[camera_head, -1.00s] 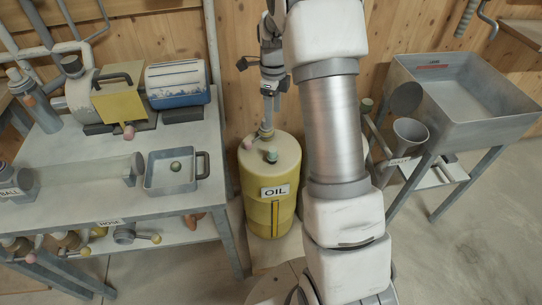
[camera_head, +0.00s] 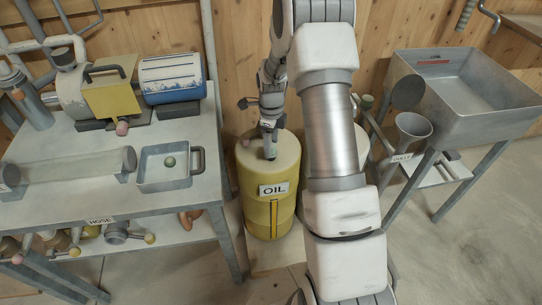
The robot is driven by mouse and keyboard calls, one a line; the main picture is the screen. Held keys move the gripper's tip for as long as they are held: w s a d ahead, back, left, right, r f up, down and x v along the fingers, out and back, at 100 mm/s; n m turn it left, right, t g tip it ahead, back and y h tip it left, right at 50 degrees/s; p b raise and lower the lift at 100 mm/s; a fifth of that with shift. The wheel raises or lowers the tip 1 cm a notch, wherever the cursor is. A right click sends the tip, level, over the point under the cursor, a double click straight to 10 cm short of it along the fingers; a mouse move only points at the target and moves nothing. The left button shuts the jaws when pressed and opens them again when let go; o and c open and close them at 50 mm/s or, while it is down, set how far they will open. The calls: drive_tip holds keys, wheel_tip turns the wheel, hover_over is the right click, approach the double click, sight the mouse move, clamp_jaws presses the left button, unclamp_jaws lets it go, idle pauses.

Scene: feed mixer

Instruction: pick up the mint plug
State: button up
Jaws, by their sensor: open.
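A grey workbench (camera_head: 190,205) on the left holds a yellow-and-blue machine, a clear tube and a small tray (camera_head: 164,186) with a green ball. A large grey basin (camera_head: 470,95) and a funnel (camera_head: 412,127) stand on the right. A wooden wall is behind the drum.

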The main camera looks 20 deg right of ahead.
wheel_tip(320, 180, down, 3)
drive_tip(key=shift+r, duration=0.2)
clamp_jaws()
drive_tip(key=shift+r, duration=0.15)
